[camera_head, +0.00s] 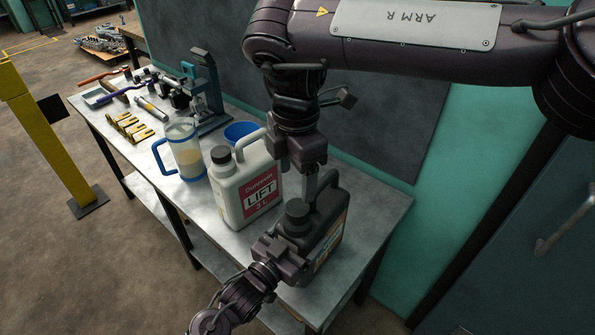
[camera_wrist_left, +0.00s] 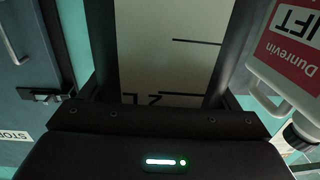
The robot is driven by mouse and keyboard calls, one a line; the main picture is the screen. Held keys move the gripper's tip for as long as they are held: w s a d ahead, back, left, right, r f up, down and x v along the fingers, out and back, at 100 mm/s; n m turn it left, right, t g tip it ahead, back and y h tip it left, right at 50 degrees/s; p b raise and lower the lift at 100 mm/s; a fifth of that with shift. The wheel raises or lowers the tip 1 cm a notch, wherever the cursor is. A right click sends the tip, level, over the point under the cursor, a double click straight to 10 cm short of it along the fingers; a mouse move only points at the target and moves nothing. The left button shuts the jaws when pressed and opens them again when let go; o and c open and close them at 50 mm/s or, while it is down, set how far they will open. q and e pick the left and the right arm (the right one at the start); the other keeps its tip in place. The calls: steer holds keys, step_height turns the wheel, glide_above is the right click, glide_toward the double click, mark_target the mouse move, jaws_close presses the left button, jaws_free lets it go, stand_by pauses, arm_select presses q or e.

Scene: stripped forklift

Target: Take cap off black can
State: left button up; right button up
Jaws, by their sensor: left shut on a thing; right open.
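The black can (camera_head: 328,237) stands near the right end of the metal table, with its black cap (camera_head: 297,212) on top and its handle behind the cap. My left gripper (camera_head: 290,252) is shut on the can's body, below the cap on the near side. In the left wrist view, a pale face with level marks (camera_wrist_left: 172,60) fills the space between the fingers. My right gripper (camera_head: 311,186) reaches down from above, open, with its fingers close over the cap and handle. I cannot tell whether it touches either.
A white LIFT jug (camera_head: 243,188) with a black cap stands close left of the can; it also shows in the left wrist view (camera_wrist_left: 290,50). Further left are a measuring jug (camera_head: 185,152), a blue bowl (camera_head: 240,131), brass-coloured parts (camera_head: 129,126) and a press (camera_head: 208,95). A wall is behind.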

mark_target(297, 207)
steer(key=m, duration=0.4)
steer(key=shift+m, duration=0.3)
steer(key=m, duration=0.8)
steer(key=shift+d+m, duration=0.1)
steer(key=shift+m, duration=0.3)
steer(key=m, duration=0.4)
steer(key=shift+m, duration=0.4)
steer(key=shift+f, duration=4)
